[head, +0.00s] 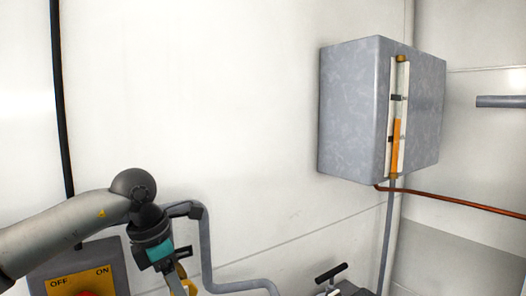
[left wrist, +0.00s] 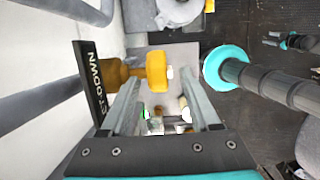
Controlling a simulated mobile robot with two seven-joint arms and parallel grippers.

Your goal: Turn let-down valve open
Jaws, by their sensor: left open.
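The let-down valve is brass, with a yellow wheel-like handle (left wrist: 157,71) at the upper middle of the left wrist view. A black sign (left wrist: 92,84) ending in "T-DOWN" stands beside its stem. My left gripper (left wrist: 160,84) is open, with the handle just past and roughly between its fingertips. I cannot tell whether they touch. In the head view my left gripper (head: 187,286) points down at the lower edge, with brass-yellow showing by its fingers. The valve is mostly hidden there. My right gripper is not clearly identifiable.
A grey box (head: 350,110) with an orange gauge hangs on the wall at right, with a copper pipe (head: 450,201) below it. A yellow OFF/ON switch panel (head: 72,288) is under my left arm. A grey pipe (head: 206,250) runs beside the gripper.

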